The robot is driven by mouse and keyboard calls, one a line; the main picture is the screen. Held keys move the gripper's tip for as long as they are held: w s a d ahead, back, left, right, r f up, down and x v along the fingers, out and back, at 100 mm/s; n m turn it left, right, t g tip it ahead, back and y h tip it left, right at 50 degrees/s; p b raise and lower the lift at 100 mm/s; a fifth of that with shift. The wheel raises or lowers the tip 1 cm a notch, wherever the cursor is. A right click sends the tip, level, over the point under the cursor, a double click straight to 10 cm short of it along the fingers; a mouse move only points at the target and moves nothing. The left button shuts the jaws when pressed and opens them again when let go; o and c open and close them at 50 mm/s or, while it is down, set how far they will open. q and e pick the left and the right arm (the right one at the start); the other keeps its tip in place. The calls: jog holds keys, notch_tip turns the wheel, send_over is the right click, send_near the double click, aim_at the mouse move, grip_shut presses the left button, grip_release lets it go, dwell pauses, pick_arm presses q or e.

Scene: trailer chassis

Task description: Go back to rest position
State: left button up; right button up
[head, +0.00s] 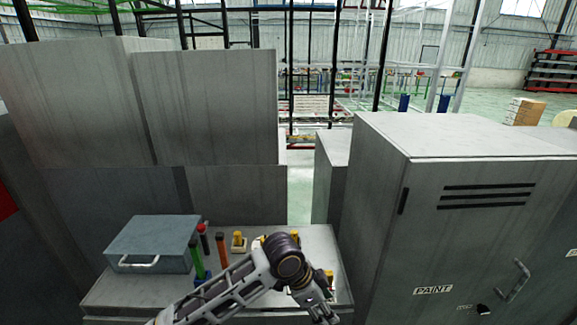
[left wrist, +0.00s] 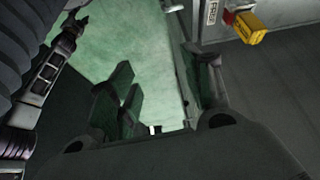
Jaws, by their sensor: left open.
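My left arm reaches in from the lower left of the head view and bends down over the worktop. My left gripper (head: 320,308) is near the worktop's front right corner, beside the paint cabinet. In the left wrist view its two dark fingers (left wrist: 160,88) are spread apart, with nothing between them and greenish floor behind. My right gripper does not show clearly in either view.
The grey worktop (head: 130,290) holds a blue-grey toolbox (head: 153,244), a green-handled tool (head: 195,258), an orange-handled tool (head: 221,250) and yellow pieces (head: 239,241). The paint cabinet (head: 455,220) stands close on the right. Tall grey panels (head: 205,105) rise behind.

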pick_arm(q)
jog(key=s+a+f+n+t+y, duration=0.1)
jog(key=s+a+f+n+y, duration=0.25)
jog(key=a, duration=0.65)
jog(key=s+a+f+n+t, duration=0.1)
jog(key=s+a+f+n, duration=0.35)
jog(key=a, duration=0.65)
jog(key=s+a+f+n+t+y, duration=0.1)
jog(key=s+a+f+n+y, duration=0.1)
jog(key=s+a+n, duration=0.6)
notch_tip(320, 180, down, 33)
jog(key=a+m+g+b, duration=0.1)
jog(key=a+b, duration=0.1)
jog(key=s+a+f, duration=0.2)
jog(key=s+f, duration=0.9)
jog(key=s+a+f+g+b, duration=0.1)
jog(key=s+a+f, duration=0.1)
jog(key=s+f, duration=0.8)
jog(key=shift+s+a+f+m, duration=0.15)
jog(key=shift+s+f+m, duration=0.2)
jog(key=shift+f, duration=0.45)
